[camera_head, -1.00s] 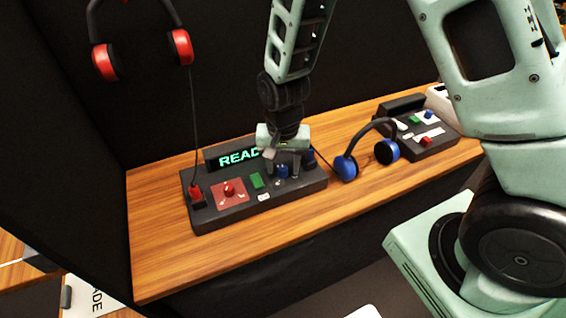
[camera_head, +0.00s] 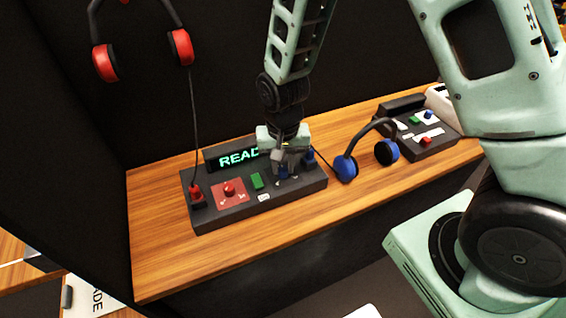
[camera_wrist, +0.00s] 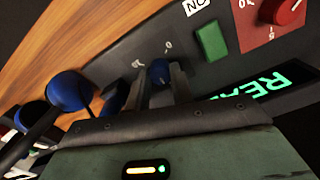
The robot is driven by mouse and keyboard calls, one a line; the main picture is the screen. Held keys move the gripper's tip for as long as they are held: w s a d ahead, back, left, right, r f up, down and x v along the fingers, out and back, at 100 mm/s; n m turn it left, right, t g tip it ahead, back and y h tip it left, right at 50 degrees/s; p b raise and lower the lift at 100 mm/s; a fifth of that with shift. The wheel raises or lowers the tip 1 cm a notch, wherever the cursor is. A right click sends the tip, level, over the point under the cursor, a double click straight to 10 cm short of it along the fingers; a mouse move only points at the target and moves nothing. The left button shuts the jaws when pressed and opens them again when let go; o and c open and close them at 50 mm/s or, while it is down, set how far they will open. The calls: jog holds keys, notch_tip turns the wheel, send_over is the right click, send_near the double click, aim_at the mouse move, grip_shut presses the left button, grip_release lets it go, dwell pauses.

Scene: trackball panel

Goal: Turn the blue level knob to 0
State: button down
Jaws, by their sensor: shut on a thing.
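The blue level knob (camera_wrist: 159,71) is on the dark panel (camera_head: 232,213), with white marks, one reading 0, printed beside it in the wrist view. My gripper (camera_wrist: 158,82) is shut on this knob, one finger on each side of it. In the head view my gripper (camera_head: 284,168) reaches down over the right part of the panel and mostly hides the knob. Which mark the knob points to cannot be told.
A red knob (camera_head: 229,189), a green button (camera_head: 257,181) and a lit display (camera_head: 232,158) are left of my gripper. Blue headphones (camera_head: 346,167) stand close to the right. A second panel (camera_head: 430,145) is farther right. Red headphones (camera_head: 181,47) hang at upper left.

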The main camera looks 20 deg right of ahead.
aim_at(283, 168)
jog(key=n+p, duration=0.1)
jog(key=n, duration=0.9)
jog(key=shift+r+n, duration=0.1)
jog(key=shift+n, duration=0.3)
jog(key=n+p, duration=0.1)
jog(key=n, duration=0.2)
jog(key=shift+n, duration=0.3)
jog(key=n+p, duration=0.2)
jog(key=n, duration=0.4)
jog(key=n+p, duration=0.2)
jog(key=n, duration=0.4)
jog(key=c, duration=1.2)
grip_release()
notch_tip(283, 168, up, 17)
jog(key=p, duration=0.2)
jog(key=shift+r, duration=0.15)
